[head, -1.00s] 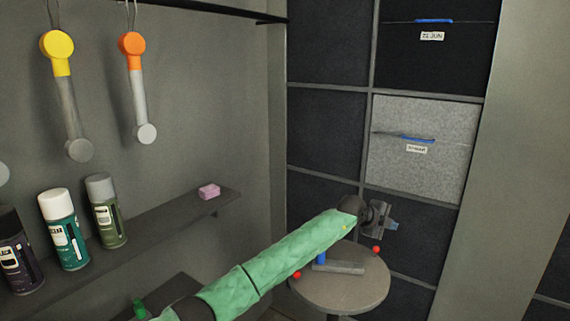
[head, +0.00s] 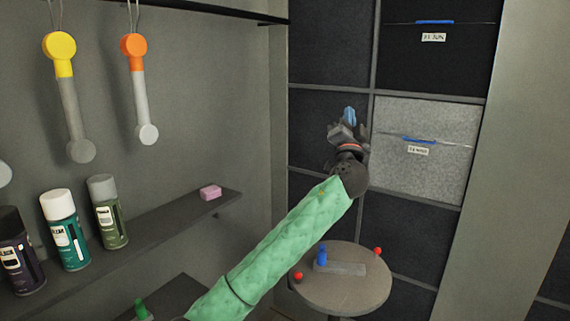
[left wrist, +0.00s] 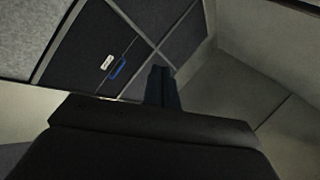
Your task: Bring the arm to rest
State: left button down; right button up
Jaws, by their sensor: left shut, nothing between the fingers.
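My left arm, in a green sleeve, reaches in from the bottom of the head view. Its gripper (head: 348,118) points upward in front of the dark cabinet panels, above the round table. In the left wrist view the fingers (left wrist: 161,72) are together with nothing between them. The gripper appears apart from the shelf, table and cabinet. My right gripper is in neither view.
A round table (head: 340,293) holds a grey block (head: 345,268), a blue piece (head: 321,256) and red balls. A wall shelf (head: 160,228) carries spray cans (head: 107,212) and a pink block (head: 210,192). Yellow (head: 70,100) and orange (head: 138,90) tools hang on the left wall. Cabinet drawers (head: 420,150) stand behind.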

pick_arm(q)
jog(key=s+a+f+n+g+y, duration=0.2)
jog(key=a+f+n+g+y, duration=0.4)
jog(key=a+f, duration=0.75)
jog(key=s+a+f+g+h, duration=0.1)
jog(key=s+a+f+g, duration=0.15)
jog(key=f, duration=0.45)
jog(key=s+a+f+g+h, duration=0.1)
jog(key=s+a+f+g, duration=0.2)
jog(key=f, duration=0.4)
jog(key=s+a+f+g+h, duration=0.1)
jog(key=s+f+g, duration=0.1)
jog(key=s+f, duration=0.4)
jog(key=s+a+f+n+g, duration=0.1)
jog(key=s+a+f+g, duration=0.3)
jog(key=s+f, duration=0.8)
jog(key=s+a+f+n+g, duration=0.2)
jog(key=s+a+f, duration=0.5)
jog(key=s+f, duration=0.5)
jog(key=s+a+f+g, duration=0.1)
jog(key=s+f+g, duration=0.2)
jog(key=s+f, duration=1.1)
jog(key=s, duration=0.3)
jog(key=shift+s+a+f+g, duration=0.3)
jog(key=shift+f+g, duration=0.05)
